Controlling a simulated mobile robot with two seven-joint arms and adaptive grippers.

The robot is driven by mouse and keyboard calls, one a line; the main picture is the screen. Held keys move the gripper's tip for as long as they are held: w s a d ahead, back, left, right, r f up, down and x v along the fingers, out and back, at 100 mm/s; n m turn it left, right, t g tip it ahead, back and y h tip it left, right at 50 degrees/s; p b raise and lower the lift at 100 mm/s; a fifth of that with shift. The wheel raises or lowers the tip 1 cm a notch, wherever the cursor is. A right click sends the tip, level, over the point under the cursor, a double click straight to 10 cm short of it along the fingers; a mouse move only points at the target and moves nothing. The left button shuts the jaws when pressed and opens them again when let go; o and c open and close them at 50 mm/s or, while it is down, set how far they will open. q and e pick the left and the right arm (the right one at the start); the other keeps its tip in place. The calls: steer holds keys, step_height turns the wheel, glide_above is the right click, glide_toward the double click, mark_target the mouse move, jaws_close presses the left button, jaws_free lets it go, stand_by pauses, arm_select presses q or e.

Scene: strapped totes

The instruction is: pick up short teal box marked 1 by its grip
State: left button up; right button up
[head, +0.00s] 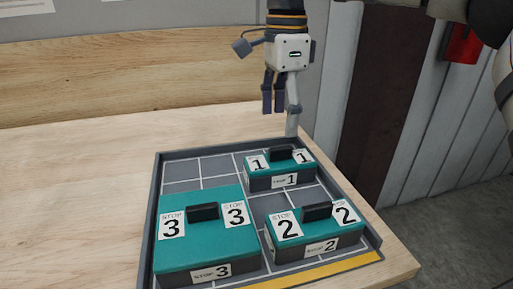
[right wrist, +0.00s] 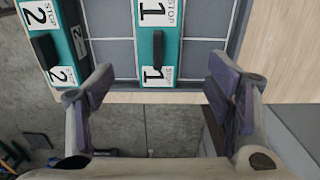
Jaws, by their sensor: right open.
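The short teal box marked 1 (head: 264,170) sits at the far right of the gridded tray (head: 157,215), with a black grip (head: 281,154) on top. My right gripper (head: 282,108) is open and empty, above and beyond the box, fingers pointing down. In the right wrist view the box marked 1 (right wrist: 172,45) and its grip (right wrist: 158,48) lie ahead of the open fingers (right wrist: 160,92), roughly centred between them and apart from them. My left gripper does not show.
Teal box 2 (head: 345,241) stands at the near right of the tray and larger teal box 3 (head: 220,250) at the left. The wooden table (head: 75,210) is clear to the left. A red object (head: 462,45) hangs at the back right.

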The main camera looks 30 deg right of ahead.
mark_target(280, 159)
steer(key=f, duration=0.1)
steer(key=s+f, duration=0.1)
steer(key=f, duration=0.3)
steer(key=shift+s, duration=0.25)
steer(key=f, duration=0.4)
steer(key=w+f, duration=0.1)
steer(key=f, duration=0.1)
steer(key=shift+f, duration=0.35)
steer(key=c, duration=1.5)
